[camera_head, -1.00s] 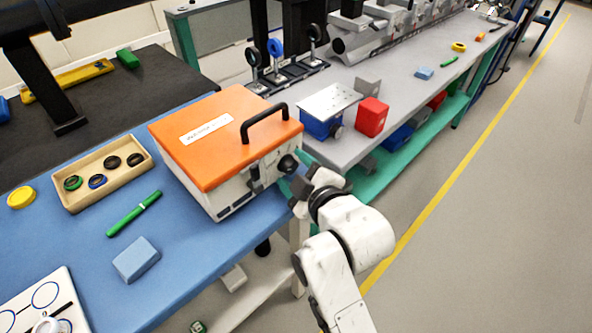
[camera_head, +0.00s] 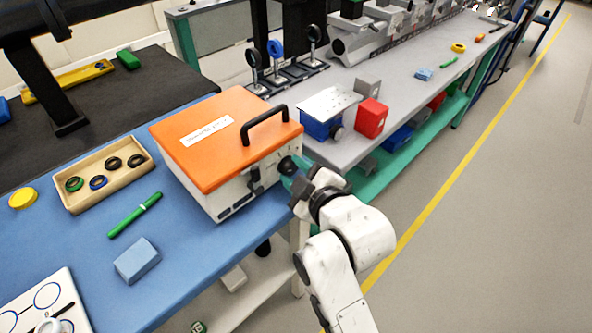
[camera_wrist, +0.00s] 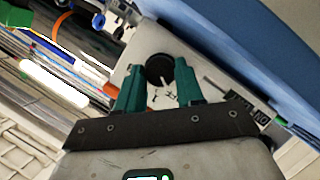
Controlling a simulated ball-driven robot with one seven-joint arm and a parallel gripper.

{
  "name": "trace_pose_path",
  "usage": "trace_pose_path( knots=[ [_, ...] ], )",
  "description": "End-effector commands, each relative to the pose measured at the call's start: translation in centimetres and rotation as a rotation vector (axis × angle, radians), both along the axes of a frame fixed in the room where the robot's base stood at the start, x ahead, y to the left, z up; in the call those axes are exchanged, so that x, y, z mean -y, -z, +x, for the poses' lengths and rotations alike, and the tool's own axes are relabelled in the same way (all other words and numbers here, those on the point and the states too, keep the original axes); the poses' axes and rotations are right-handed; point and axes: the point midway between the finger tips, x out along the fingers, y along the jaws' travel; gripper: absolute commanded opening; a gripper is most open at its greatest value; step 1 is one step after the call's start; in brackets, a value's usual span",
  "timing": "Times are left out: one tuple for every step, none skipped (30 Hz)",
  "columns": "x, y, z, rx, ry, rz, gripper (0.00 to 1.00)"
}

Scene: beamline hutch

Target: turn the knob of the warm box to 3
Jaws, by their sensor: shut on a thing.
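The warm box (camera_head: 215,160) has an orange lid, a black handle and a pale front, and it stands on the blue table top. Its black knob (camera_head: 287,165) is on the front, near the right end. In the wrist view the dark round knob (camera_wrist: 160,70) sits between the green fingertips of my gripper (camera_wrist: 161,78), with a white pointer line and small marks on the panel beside it. My gripper, also in the head view (camera_head: 293,181), is shut on the knob. The marks are too small to read, so I cannot tell the setting.
A wooden tray of rings (camera_head: 72,202), a green pen (camera_head: 135,214) and a light blue block (camera_head: 137,260) lie left of the box. A red block (camera_head: 371,118) and a blue box (camera_head: 318,126) stand on the grey bench behind. The floor at right is clear.

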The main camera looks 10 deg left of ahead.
Motion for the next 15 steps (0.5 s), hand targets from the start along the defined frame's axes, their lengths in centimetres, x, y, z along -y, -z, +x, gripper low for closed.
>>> trace_pose_path(
  knots=[
    [0.0, -0.2, -0.01, -0.017, 0.0, 0.01, 0.07],
    [0.01, -0.24, -0.01, -0.028, 0.0, 0.018, 0.07],
    [0.0, -0.3, -0.01, -0.046, -0.001, 0.032, 0.07],
    [0.01, -0.34, 0.0, -0.061, -0.001, 0.043, 0.07],
    [0.03, -0.4, 0.03, -0.075, -0.001, 0.055, 0.07],
    [0.05, -0.46, 0.05, -0.099, 0.0, 0.074, 0.07],
    [0.08, -0.5, 0.07, -0.116, 0.0, 0.088, 0.07],
    [0.09, -0.53, 0.07, -0.136, 0.0, 0.103, 0.07],
    [0.1, -0.53, 0.09, -0.164, 0.0, 0.123, 0.07],
    [0.1, -0.53, 0.1, -0.186, 0.0, 0.14, 0.07],
    [0.11, -0.54, 0.12, -0.207, 0.0, 0.157, 0.07],
    [0.15, -0.54, 0.15, -0.237, 0.0, 0.181, 0.07],
    [0.16, -0.53, 0.17, -0.26, 0.0, 0.198, 0.07],
    [0.19, -0.53, 0.19, -0.283, 0.0, 0.216, 0.07],
    [0.19, -0.52, 0.2, -0.312, 0.001, 0.24, 0.07]
  ],
)
